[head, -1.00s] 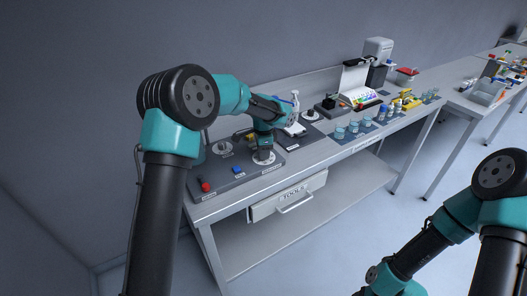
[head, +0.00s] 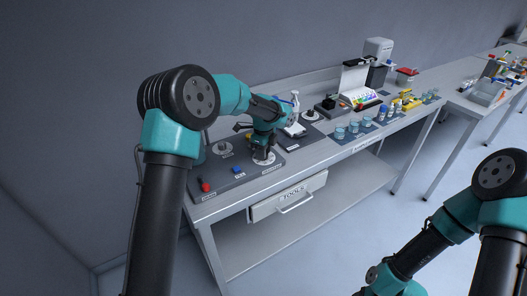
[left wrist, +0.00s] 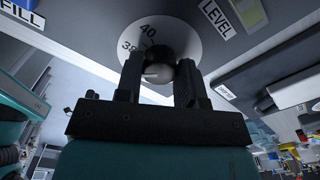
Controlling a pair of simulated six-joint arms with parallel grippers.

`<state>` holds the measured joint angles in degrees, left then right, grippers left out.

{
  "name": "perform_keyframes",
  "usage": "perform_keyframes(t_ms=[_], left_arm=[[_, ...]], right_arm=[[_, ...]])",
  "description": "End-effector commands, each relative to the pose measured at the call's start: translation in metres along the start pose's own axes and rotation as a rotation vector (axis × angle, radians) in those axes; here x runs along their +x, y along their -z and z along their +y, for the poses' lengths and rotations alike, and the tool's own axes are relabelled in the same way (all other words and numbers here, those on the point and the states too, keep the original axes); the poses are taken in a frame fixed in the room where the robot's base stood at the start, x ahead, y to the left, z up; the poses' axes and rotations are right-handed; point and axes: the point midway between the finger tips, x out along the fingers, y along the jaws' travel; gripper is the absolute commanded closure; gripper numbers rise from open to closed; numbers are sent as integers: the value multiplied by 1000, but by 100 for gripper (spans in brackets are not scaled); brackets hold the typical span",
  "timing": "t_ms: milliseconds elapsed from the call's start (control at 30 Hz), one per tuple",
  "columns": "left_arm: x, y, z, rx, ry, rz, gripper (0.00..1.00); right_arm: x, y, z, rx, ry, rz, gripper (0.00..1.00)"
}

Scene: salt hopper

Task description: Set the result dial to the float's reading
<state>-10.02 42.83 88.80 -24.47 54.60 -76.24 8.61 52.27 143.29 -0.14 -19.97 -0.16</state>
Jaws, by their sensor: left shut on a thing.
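The dial (left wrist: 193,35) is a white disc numbered 38 and 40 at its top left, beside a label reading LEVEL. It also shows as a pale disc in the head view (head: 264,159), on the right of the dark panel. My left gripper (left wrist: 160,72) points down at it, its two dark fingers shut on the dial's round knob (left wrist: 157,73). The fingers hide part of the knob and scale, so I cannot read the pointer. I cannot make out the float or its reading. My right arm shows at the lower right of the head view, but its gripper is not visible.
The panel (head: 222,185) carries a red button (head: 205,187), a blue button (head: 237,169) and another round pale dial (head: 225,147). Several beakers (head: 353,127) stand farther right on the bench. A TOOLS drawer (head: 289,197) is below the bench top.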

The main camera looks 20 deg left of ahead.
Motion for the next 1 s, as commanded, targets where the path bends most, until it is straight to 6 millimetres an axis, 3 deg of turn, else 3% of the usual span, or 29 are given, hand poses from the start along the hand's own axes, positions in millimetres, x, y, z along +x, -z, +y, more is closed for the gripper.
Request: perform_keyframes(t_ms=[333,367,600,1000], left_arm=[[0,0,0,2,1,0,88],[0,0,0,2,1,0,63],[0,0,0,2,0,0,40],[-7,0,0,1,2,0,39]], right_arm=[[0,0,0,0,0,0,41],[0,0,0,0,0,0,41],[0,0,0,0,0,0,41],[0,0,0,0,0,0,41]])
